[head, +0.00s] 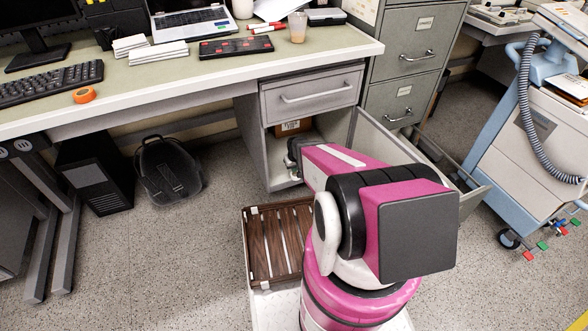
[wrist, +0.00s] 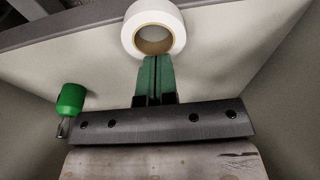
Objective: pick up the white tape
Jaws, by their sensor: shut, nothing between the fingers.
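The white tape (wrist: 153,12) is a roll with a brown core at the top middle of the wrist view. It is on a pale surface inside the compartment. My gripper (wrist: 154,60) has its green fingers closed together with nothing between them. Their tips point at the roll's lower edge and look close to it; I cannot tell whether they touch. In the head view my arm reaches into the open cabinet (head: 313,137) under the desk drawer, and the gripper is largely hidden there. The white tape does not show in the head view.
A green-handled tool (wrist: 71,99) lies left of my fingers in the compartment. The cabinet door (head: 385,150) stands open beside my arm. The desk (head: 130,85) above holds an orange tape roll (head: 84,95). A black backpack (head: 167,170) and a blue cart (head: 500,170) stand on the floor.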

